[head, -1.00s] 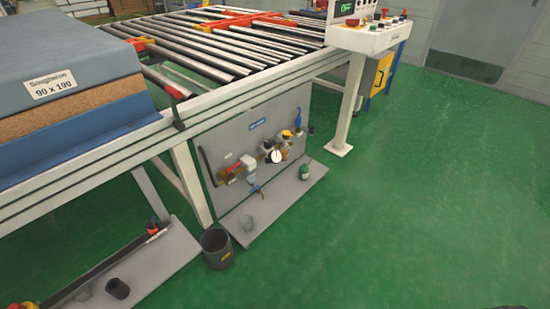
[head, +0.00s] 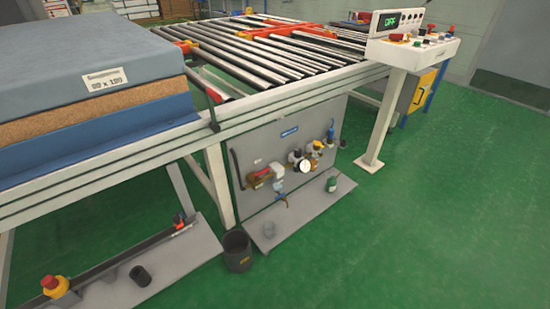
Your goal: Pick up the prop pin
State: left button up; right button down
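I cannot make out a prop pin for certain. A small red-and-black item (head: 180,222) lies on the low grey ledge at the lower left, too small to identify. Neither of my grippers is in view.
The mattress stack (head: 70,95) rests at the left on the roller conveyor (head: 265,50). Below are a panel with valves and a gauge (head: 305,166), a black bin (head: 237,250) and a red-and-yellow button (head: 55,286). A control box (head: 412,50) stands right. The green floor (head: 430,230) is open.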

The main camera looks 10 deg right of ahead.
aim_at(49, 283)
jog(key=u, duration=1.9)
